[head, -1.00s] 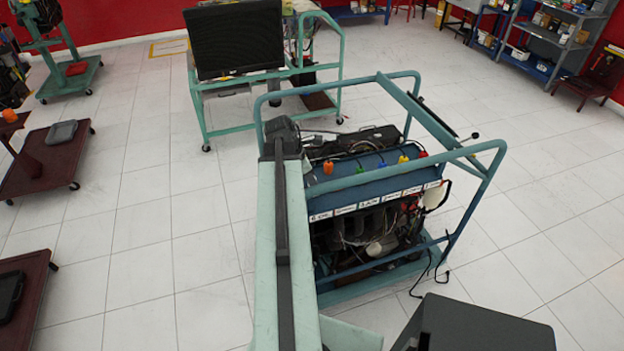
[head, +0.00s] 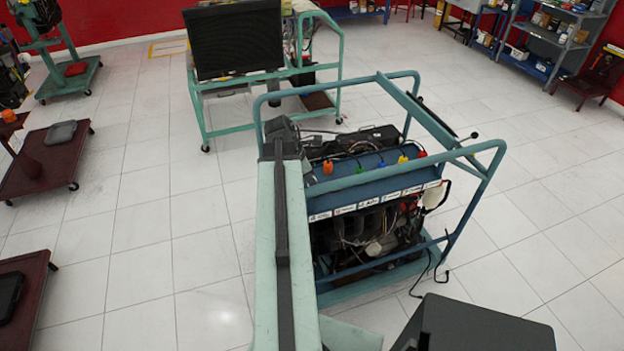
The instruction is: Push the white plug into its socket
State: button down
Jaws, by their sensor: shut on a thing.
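I cannot make out a white plug or its socket in the head view. An engine trainer stands in a teal tube frame (head: 478,204), with a blue panel (head: 345,180) across its top. An orange plug (head: 328,167), a green plug (head: 358,168), a blue plug (head: 381,164), a yellow plug (head: 403,159) and a red plug (head: 422,154) stand in a row on the panel. My arm reaches forward along the trainer's left side and covers part of it. Its dark far end is beside the panel's left end. My gripper's fingers and anything between them are hidden.
White labels (head: 368,204) line the panel's front edge, above engine parts and wires. A teal stand with a dark screen (head: 238,40) is behind. Dark red carts (head: 45,165) stand at the left and shelves (head: 545,45) at the back right. The tiled floor (head: 160,220) between is clear.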

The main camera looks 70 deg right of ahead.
jog(key=shift+f+b, duration=0.6)
dwell(0.5)
jog(key=c, duration=1.1)
grip_release()
jog(key=p+v, duration=0.7)
jog(key=v, duration=0.1)
jog(key=shift+f, duration=0.1)
